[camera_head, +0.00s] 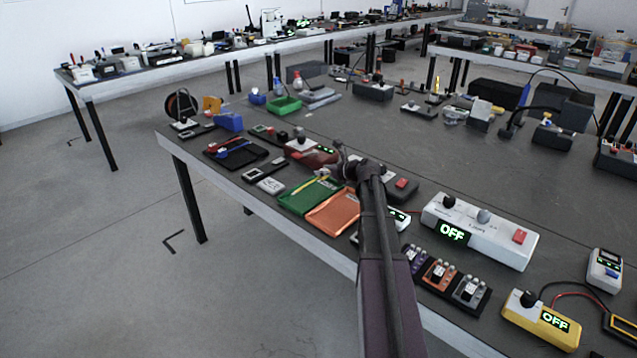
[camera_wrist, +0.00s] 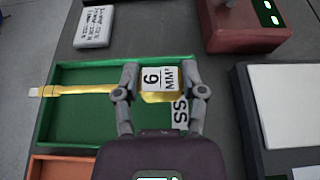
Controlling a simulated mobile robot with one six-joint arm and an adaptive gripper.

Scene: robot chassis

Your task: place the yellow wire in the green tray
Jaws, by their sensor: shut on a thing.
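The green tray (camera_head: 296,198) lies on the dark bench, with its bare green floor (camera_wrist: 85,122) below my gripper in the wrist view. My gripper (camera_wrist: 162,82) is shut on the yellow wire (camera_wrist: 72,90), at its block labelled "6 MM²" between the fingertips. The wire reaches left across the tray to a pale tip near or over the left rim. In the head view my gripper (camera_head: 338,170) is over the tray's far right side, and the wire is small there. I cannot tell whether the wire touches the tray floor.
An orange tray (camera_head: 335,212) adjoins the green tray on its near side. A red device (camera_head: 310,155) stands behind, a white labelled box (camera_head: 270,185) lies to the left, and a grey-black device (camera_wrist: 285,110) is at the right in the wrist view. The bench's front edge is close.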

